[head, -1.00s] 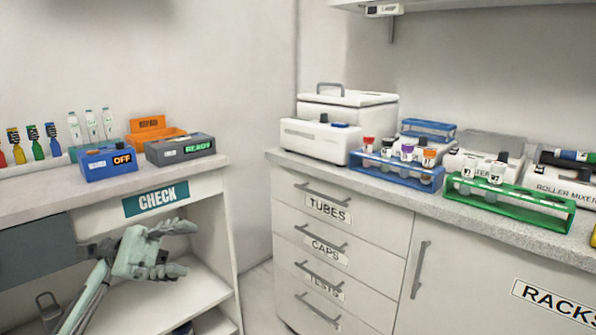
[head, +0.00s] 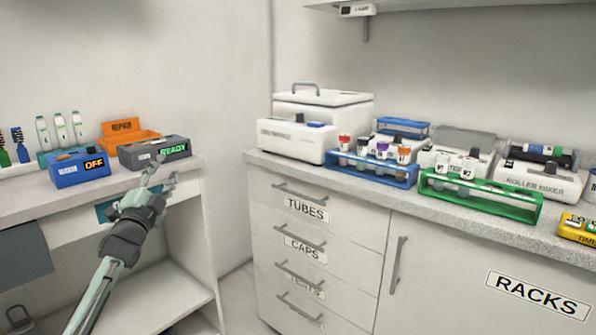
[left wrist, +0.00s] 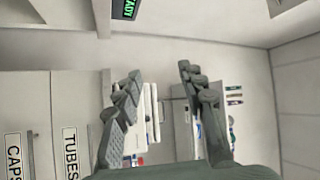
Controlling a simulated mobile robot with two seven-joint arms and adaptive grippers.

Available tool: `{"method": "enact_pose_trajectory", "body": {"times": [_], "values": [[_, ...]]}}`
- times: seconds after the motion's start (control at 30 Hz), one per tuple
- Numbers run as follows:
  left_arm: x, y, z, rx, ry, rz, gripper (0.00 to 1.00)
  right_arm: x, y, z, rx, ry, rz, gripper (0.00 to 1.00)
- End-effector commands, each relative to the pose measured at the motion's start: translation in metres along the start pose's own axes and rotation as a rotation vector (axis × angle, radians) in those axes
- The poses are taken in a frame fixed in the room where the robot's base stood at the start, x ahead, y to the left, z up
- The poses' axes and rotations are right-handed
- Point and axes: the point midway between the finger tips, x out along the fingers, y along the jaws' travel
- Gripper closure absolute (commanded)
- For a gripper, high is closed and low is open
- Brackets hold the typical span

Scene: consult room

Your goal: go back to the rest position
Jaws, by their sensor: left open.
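My left gripper (head: 160,188) is raised in front of the left counter's front edge, below the dark box with the green READY display (head: 155,151). It covers part of the teal CHECK sign (head: 103,213). In the left wrist view its two fingers (left wrist: 160,100) stand apart with nothing between them. My right gripper is not in view.
The left counter (head: 40,200) holds a blue box reading OFF (head: 78,170) and an orange bin (head: 128,138). The right counter (head: 262,160) holds a white centrifuge (head: 292,141), a blue tube rack (head: 370,172) and a green rack (head: 480,198). Drawers (head: 300,230) stand below.

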Motion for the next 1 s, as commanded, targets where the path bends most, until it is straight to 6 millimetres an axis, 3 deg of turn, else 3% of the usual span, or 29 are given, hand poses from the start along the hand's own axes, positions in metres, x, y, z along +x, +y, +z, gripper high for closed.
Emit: {"method": "enact_pose_trajectory", "body": {"times": [0.03,0.1,0.2,0.4,0.47,0.5,0.77,0.87,1.0], "values": [[-0.002,0.019,0.025,-0.109,-0.109,0.073,0.6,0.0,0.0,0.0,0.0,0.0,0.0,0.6],[-0.011,0.043,0.054,-0.253,-0.255,0.156,0.6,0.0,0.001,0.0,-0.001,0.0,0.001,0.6],[-0.029,0.074,0.086,-0.425,-0.447,0.242,0.6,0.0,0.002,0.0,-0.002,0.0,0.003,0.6],[-0.079,0.123,0.126,-0.685,-0.792,0.343,0.6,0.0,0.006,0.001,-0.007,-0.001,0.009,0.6],[-0.097,0.135,0.133,-0.751,-0.895,0.363,0.6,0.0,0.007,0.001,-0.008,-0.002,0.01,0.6],[-0.111,0.152,0.135,-0.749,-0.911,0.385,0.6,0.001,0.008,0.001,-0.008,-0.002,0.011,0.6],[-0.202,0.236,0.14,-0.727,-0.991,0.508,0.6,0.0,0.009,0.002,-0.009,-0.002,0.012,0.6],[-0.252,0.273,0.14,-0.72,-1.035,0.571,0.6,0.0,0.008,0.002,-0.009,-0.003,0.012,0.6],[-0.343,0.326,0.137,-0.708,-1.112,0.673,0.6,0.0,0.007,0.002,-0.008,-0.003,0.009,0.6]]}}
